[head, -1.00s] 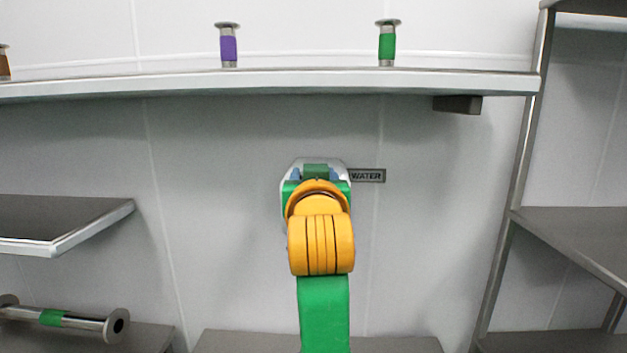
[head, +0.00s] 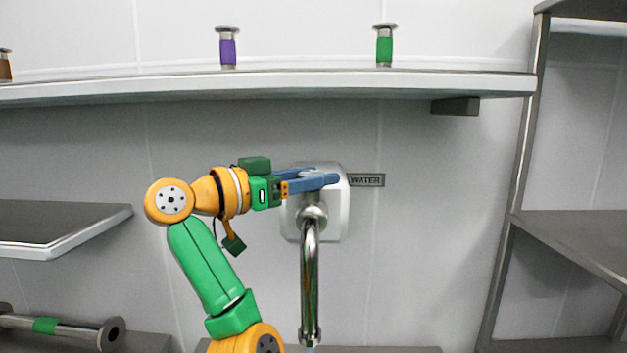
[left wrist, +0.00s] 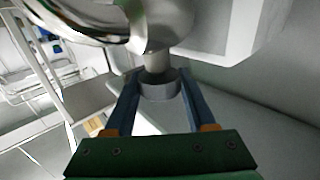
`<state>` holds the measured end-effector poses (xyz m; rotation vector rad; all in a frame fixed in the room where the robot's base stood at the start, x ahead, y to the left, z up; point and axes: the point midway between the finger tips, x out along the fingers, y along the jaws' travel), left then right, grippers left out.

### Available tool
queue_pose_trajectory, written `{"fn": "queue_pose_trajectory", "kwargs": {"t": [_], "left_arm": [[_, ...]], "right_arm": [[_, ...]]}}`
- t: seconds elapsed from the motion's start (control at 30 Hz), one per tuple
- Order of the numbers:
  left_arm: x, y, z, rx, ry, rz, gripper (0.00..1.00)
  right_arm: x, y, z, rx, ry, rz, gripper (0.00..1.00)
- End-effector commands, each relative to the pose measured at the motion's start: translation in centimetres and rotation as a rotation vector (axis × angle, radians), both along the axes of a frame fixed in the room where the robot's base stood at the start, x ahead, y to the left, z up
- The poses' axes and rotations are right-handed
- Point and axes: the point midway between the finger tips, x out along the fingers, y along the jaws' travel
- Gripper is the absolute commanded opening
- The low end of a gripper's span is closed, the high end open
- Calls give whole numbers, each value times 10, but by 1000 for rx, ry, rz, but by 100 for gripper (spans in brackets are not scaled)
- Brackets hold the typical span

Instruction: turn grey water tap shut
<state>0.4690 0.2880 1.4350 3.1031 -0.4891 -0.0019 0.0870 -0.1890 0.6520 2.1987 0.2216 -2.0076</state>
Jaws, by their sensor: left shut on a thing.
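The water tap has a pale wall plate (head: 334,218) and a shiny curved metal spout (head: 310,275) hanging down from it. A short pale-blue sliver shows below the spout's end at the bottom edge. My left gripper (head: 326,179) comes in from the left, its blue fingers level across the top of the plate. In the left wrist view the two fingers are shut on a small grey knob (left wrist: 158,86), one on each side, below the shiny spout (left wrist: 95,20). In the head view the fingers hide the knob. My right gripper is not in view.
A "WATER" sign (head: 366,180) is beside the plate. A long shelf (head: 270,85) above holds purple (head: 228,48) and green (head: 384,46) banded metal pieces. A side shelf (head: 60,225) is at left, a rack (head: 515,190) at right.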

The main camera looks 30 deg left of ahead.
Motion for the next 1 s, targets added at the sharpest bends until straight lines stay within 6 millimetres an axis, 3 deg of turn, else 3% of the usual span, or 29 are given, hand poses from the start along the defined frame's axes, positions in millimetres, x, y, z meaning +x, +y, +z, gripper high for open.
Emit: {"fn": "queue_pose_trajectory", "kwargs": {"t": [0.5, 1.0], "left_arm": [[0, 1, 3, -5, 0, -364, 0], [1, 1, 2, -2, -3, -460, 0]], "right_arm": [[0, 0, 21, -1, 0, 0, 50], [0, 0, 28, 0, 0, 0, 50]]}}
